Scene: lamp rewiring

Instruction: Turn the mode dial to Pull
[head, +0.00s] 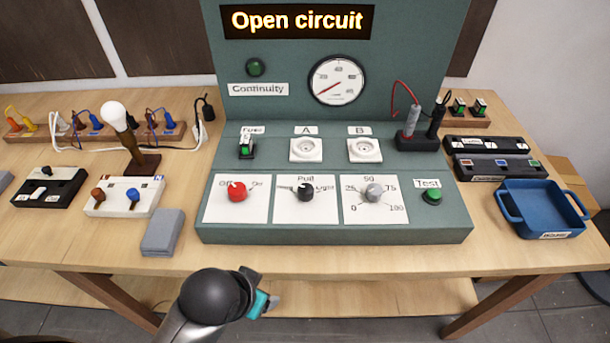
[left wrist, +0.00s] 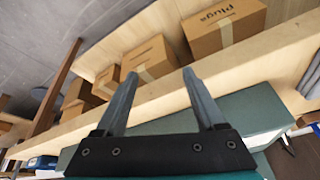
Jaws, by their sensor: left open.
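The mode dial (head: 305,192) is a black knob on a white plate, between a red knob and a grey knob on the green console (head: 330,235). "Pull" is printed above it and "Light" to its right. The left label is hard to read, and its pointer is too small to read surely. My left gripper (head: 268,302) is below and in front of the console's front edge, apart from the dial. In the left wrist view the left gripper (left wrist: 160,77) has its two grey fingers spread with nothing between them. My right gripper is not in view.
The red knob (head: 237,191) and grey knob (head: 374,192) flank the dial closely. A grey block (head: 162,233) lies left of the console; a blue tray (head: 508,218) stands right. The display (head: 298,21) reads "Open circuit". Cardboard boxes (left wrist: 222,27) show in the left wrist view.

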